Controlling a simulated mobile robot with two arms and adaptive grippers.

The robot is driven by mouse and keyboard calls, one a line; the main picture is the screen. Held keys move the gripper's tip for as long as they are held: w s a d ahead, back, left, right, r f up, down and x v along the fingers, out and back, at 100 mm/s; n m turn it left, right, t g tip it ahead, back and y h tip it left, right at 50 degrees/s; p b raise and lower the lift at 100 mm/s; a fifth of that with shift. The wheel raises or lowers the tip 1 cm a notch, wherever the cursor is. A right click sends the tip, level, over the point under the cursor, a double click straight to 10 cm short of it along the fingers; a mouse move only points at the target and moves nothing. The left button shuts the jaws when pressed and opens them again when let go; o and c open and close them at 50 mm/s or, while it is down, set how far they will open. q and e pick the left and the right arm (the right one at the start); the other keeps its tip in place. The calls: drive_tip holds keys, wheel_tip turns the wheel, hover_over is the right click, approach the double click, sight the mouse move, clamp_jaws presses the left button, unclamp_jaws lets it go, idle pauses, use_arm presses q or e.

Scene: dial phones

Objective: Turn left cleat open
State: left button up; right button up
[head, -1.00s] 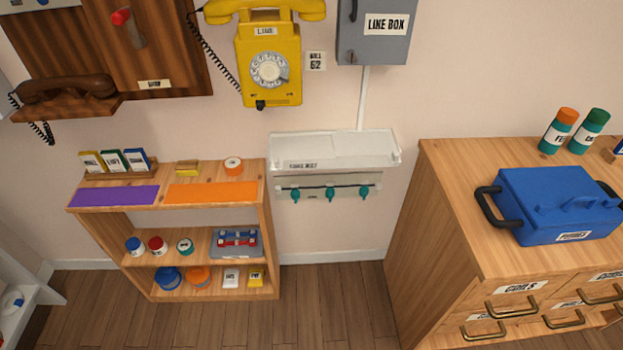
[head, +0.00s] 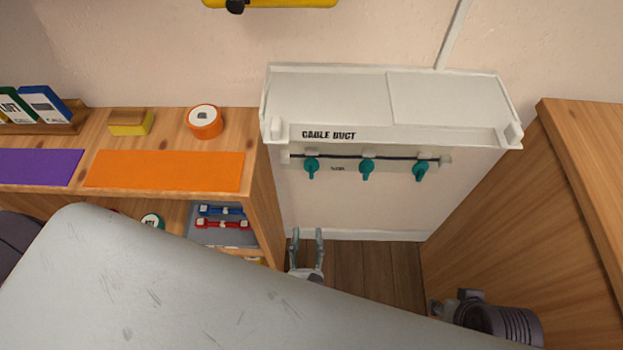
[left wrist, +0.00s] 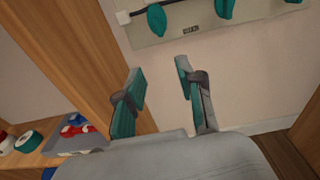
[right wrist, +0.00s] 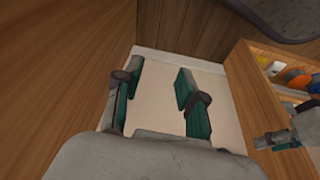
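The left cleat (head: 312,168) is a small teal piece on a pale strip (head: 347,165) below the cable duct, at a dark cable. Its lever points down, as do those of the middle cleat (head: 367,168) and right cleat (head: 421,170). In the left wrist view the left cleat (left wrist: 156,20) is at the top, just beyond my fingertips. My left gripper (head: 307,236) is open and empty, below the left cleat and apart from it. My right gripper (right wrist: 160,72) is open and empty, facing the wall; its fingers do not show in the head view.
The white cable duct (head: 330,118) juts out above the cleats. A wooden shelf (head: 262,200) stands close on the left, a wooden cabinet (head: 530,210) on the right. My left arm covers the lower left of the head view.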

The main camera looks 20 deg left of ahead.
sight(311, 177)
use_arm(q)
drive_tip(key=shift+t, duration=0.3)
drive_tip(key=x, duration=0.4)
drive_tip(key=r+x, duration=0.1)
drive_tip(key=x, duration=0.4)
drive_tip(key=b+x, duration=0.1)
drive_tip(key=x, duration=0.4)
drive_tip(key=shift+d+r, duration=0.1)
drive_tip(key=shift+r, duration=0.1)
clamp_jaws()
